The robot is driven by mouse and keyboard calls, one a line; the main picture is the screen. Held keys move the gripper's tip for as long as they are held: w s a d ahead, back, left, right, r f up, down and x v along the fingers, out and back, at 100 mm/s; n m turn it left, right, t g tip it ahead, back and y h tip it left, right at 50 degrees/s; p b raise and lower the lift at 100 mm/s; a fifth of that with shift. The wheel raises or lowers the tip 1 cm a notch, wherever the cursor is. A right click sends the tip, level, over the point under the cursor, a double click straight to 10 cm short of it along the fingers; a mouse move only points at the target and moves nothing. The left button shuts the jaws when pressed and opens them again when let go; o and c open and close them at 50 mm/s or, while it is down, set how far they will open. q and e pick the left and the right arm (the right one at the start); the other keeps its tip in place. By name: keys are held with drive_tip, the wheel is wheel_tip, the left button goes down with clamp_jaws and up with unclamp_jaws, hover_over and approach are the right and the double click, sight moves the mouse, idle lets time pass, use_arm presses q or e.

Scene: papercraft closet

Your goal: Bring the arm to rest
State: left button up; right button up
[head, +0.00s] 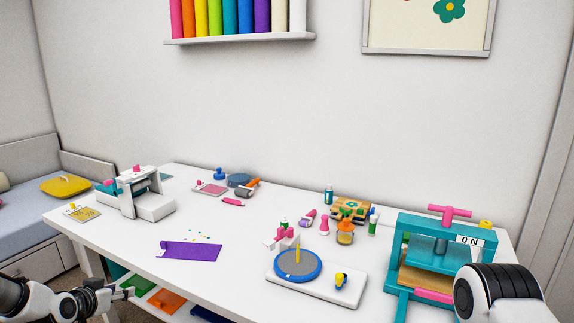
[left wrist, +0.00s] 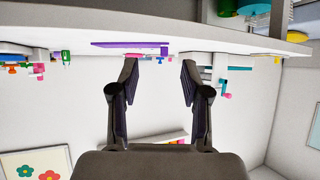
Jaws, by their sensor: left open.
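My left gripper (head: 122,293) is at the lower left of the head view, beside the table's front left edge. In the left wrist view its two fingers (left wrist: 160,75) stand apart with nothing between them. That view is upside down, with the white table (left wrist: 260,40) across the top. In the head view a dark and white part of my right arm shows at the lower right, in front of the teal press (head: 398,245). My right gripper is not in view.
The table (head: 225,285) holds a purple sheet (head: 190,251), a white machine (head: 150,206), a white board with a blue round plate (head: 318,265), and several small tools. Coloured sheets (head: 165,300) lie on a shelf below the front edge. The table's front middle is clear.

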use_arm(q)
drive_tip(key=s+d+f+m+g+h+p, duration=0.1)
drive_tip(key=s+d+f+m+g+p, duration=0.15)
drive_tip(key=s+d+f+g, duration=0.75)
drive_tip(key=s+d+f, duration=0.3)
drive_tip(key=s+d, duration=0.1)
drive_tip(key=s, duration=0.5)
drive_tip(key=s+d+f+n+g, duration=0.1)
drive_tip(key=s+d+f, duration=0.2)
drive_tip(key=s, duration=0.6)
drive_tip(key=s+d+f+n, duration=0.1)
drive_tip(key=s+d+f, duration=0.3)
drive_tip(key=s, duration=0.5)
drive_tip(key=shift+s+d+g+y+p, duration=0.25)
drive_tip(key=shift+d+g+y+p, duration=0.15)
drive_tip(key=shift+d, duration=0.25)
use_arm(e)
drive_tip(key=r, duration=0.3)
drive_tip(key=shift+w, duration=0.35)
use_arm(q)
drive_tip(key=shift+f, duration=0.1)
